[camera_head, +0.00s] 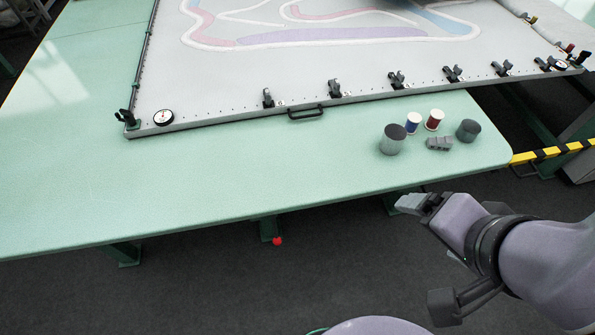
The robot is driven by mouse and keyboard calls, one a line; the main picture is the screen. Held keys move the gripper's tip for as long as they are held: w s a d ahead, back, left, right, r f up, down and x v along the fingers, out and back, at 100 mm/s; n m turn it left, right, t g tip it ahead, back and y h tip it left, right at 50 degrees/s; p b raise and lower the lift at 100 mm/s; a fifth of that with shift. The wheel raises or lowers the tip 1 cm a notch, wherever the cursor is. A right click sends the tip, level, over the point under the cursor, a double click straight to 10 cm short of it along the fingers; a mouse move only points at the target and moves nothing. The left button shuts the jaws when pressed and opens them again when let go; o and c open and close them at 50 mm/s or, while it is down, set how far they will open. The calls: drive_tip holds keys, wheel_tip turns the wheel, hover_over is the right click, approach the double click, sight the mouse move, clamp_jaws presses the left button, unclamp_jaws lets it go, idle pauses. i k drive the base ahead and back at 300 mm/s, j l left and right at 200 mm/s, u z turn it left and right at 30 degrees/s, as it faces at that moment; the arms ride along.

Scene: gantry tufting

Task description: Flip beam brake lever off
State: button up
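I cannot pick out the beam brake lever for certain. A small red ball or knob (277,241) shows below the front edge of the green table, by a table leg; whether it belongs to a lever is not clear. My gripper (408,204) is at the right, just in front of the table's edge, pointing left. It is apart from the red knob, to its right and higher in the picture. I see the fingers nearly side-on, so any gap between them is hidden. Nothing shows held in it.
The green table (200,190) carries a framed cloth (250,75) with clamps along its near rail. A yellow-black striped bar (560,150) is beyond. Dark floor lies in front.

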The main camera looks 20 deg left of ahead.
sight(277, 240)
drive_tip(key=k+j+u, duration=0.3)
drive_tip(key=k, duration=0.4)
drive_tip(key=k+j+u, duration=0.3)
drive_tip(key=k+j, duration=0.3)
drive_tip(key=i+l, duration=0.2)
drive_tip(key=i, duration=0.15)
drive_tip(key=i+l, duration=0.2)
drive_tip(key=i, duration=0.2)
drive_tip(key=i+l, duration=0.25)
drive_tip(key=i+z, duration=0.05)
drive_tip(key=i, duration=0.05)
